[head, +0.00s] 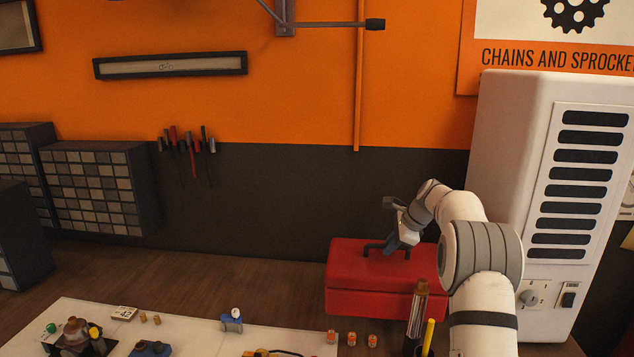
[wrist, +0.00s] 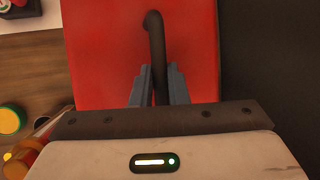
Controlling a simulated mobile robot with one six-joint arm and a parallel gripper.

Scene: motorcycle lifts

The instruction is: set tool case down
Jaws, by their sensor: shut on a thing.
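The red tool case (head: 372,286) is at the back of the wooden bench, against the dark lower wall, upright with its black handle (head: 373,250) on top. My gripper (head: 392,247) reaches down to the handle from the right. In the wrist view the two grey fingers of my gripper (wrist: 158,85) are shut on the black handle (wrist: 154,35), above the red lid of the case (wrist: 100,50). The underside of the case is hidden, so I cannot tell whether it rests on the bench.
A white vented machine (head: 497,150) stands close on the right. A white mat (head: 190,340) with small parts lies in front. A holder with upright tools (head: 417,315) stands in front of the case. The wooden bench (head: 240,285) left of the case is clear.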

